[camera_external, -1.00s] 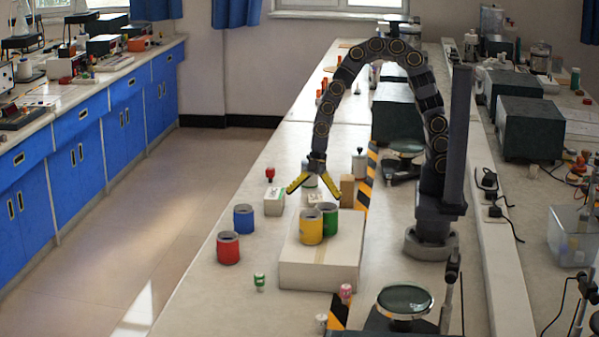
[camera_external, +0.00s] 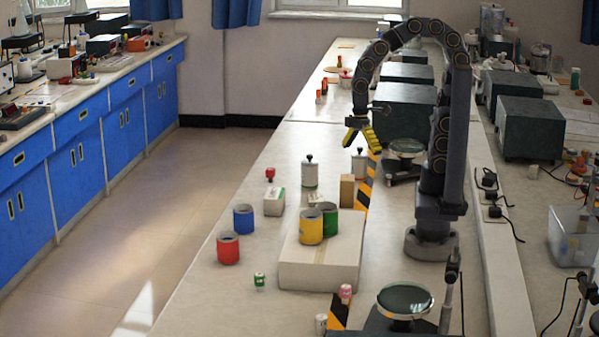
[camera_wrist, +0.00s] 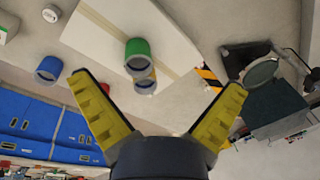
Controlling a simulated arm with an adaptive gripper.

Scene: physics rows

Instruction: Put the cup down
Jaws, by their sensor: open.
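Several hollow cups are in view; which one the task means I cannot tell. A yellow cup (camera_external: 311,227) and a green cup (camera_external: 330,219) stand side by side on a white box (camera_external: 318,275). A blue cup (camera_external: 243,219) and a red cup (camera_external: 228,248) stand on the bench left of the box. My gripper (camera_external: 361,144) is open and empty, raised above the bench behind the box. In the wrist view, my gripper's yellow fingers (camera_wrist: 160,100) are spread wide, with the green cup (camera_wrist: 137,52) and part of the yellow cup (camera_wrist: 146,84) beyond them, apart from them.
Behind the box stand a white canister (camera_external: 310,174), a small carton (camera_external: 274,202) and a brown block (camera_external: 347,190). Small cans (camera_external: 345,293) sit near the box's front. A round dark stand (camera_external: 404,301) is at front right. Bench space left of the box is partly clear.

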